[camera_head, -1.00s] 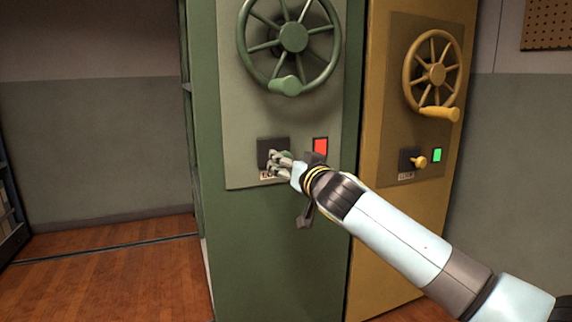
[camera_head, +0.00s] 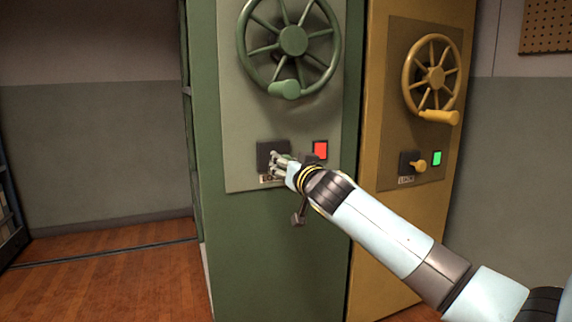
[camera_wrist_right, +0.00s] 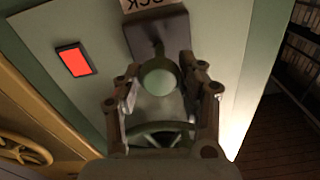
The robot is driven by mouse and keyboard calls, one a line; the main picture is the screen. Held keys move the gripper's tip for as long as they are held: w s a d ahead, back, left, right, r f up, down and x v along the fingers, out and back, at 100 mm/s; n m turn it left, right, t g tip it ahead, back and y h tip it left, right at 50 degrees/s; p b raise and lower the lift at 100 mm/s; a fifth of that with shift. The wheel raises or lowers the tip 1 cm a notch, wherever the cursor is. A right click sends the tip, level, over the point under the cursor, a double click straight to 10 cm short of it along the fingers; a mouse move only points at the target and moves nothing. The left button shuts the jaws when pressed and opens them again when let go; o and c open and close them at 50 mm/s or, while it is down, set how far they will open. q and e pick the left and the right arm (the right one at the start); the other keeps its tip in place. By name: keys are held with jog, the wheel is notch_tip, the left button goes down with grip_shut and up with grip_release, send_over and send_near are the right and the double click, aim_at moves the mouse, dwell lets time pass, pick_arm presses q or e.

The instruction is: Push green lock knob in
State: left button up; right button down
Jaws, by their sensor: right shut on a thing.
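The green lock knob (camera_wrist_right: 158,76) is round, on a short stem from a dark lock plate (camera_wrist_right: 160,36) marked LOCK in the right wrist view. My right gripper (camera_wrist_right: 160,88) is shut on it, with fingers on either side. In the head view the right gripper (camera_head: 277,164) is in front of the dark lock plate (camera_head: 270,151) on the green cabinet, and its fingers hide most of the knob. A red light (camera_head: 320,150) is lit beside the plate; it also shows in the wrist view (camera_wrist_right: 75,60). My left gripper is out of view.
A green handwheel (camera_head: 293,40) with a handle sits above the lock. To the right, a yellow cabinet (camera_head: 393,245) has its own wheel (camera_head: 437,75), yellow knob (camera_head: 419,165) and lit green light (camera_head: 437,158). The floor (camera_head: 120,280) at the left is clear.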

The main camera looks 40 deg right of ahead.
jog(key=shift+w, duration=0.25)
jog(key=x, duration=0.3)
jog(key=shift+s+r, duration=0.1)
jog(key=shift+s, duration=0.05)
jog(key=c, duration=0.8)
grip_release()
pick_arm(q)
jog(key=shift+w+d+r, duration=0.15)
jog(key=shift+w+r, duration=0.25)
pick_arm(e)
jog(key=shift+o, duration=0.2)
